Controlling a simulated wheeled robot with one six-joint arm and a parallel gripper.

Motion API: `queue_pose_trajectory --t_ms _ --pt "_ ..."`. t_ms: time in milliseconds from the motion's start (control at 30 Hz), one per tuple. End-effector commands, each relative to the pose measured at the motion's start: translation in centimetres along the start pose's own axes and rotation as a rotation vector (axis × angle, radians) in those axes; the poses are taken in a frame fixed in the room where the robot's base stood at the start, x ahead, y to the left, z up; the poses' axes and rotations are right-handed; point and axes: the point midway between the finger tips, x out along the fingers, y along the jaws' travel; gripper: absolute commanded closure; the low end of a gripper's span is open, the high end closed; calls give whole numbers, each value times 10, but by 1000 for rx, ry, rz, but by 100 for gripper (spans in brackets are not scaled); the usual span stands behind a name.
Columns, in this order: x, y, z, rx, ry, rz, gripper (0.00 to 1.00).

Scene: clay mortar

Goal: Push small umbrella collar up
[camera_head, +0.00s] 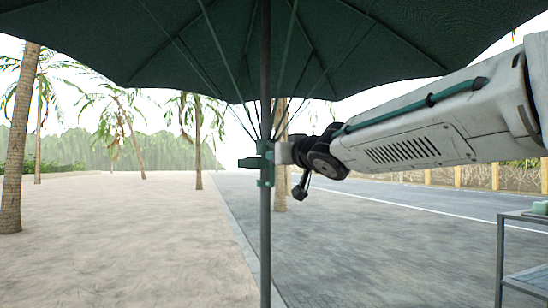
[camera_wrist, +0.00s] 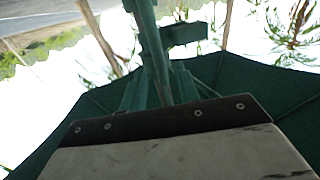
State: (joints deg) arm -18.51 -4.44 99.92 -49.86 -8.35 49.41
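The dark green umbrella (camera_head: 200,50) is spread open overhead, with thin ribs and struts running down toward its pole. The upright pole (camera_head: 265,240) stands in the middle of the head view. The small green collar (camera_head: 266,176) sits around the pole where the struts converge, with a green block jutting left. My gripper (camera_head: 280,153) is at collar height, against the right side of the pole. In the wrist view, the pole and green collar parts (camera_wrist: 186,33) lie just beyond my gripper's dark riveted edge (camera_wrist: 165,120). The fingertips are not clear, so their grip cannot be told.
A metal-framed table (camera_head: 525,214) with a small green item stands at the lower right. Palm trunks (camera_head: 17,145) stand on sand at the left. A paved strip and road lie to the right. The ground around the pole is clear.

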Motion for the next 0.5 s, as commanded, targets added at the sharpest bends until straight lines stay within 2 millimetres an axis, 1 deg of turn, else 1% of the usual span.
queue_pose_trajectory --t_ms 33,100,200,300,500 --pt "-9 0 0 -1 1 0 68" --pt "-19 0 0 0 1 1 68" --pt "-27 0 0 0 0 0 68" --pt "-31 0 1 -1 -1 0 68" --pt "-31 0 1 0 -1 0 68"
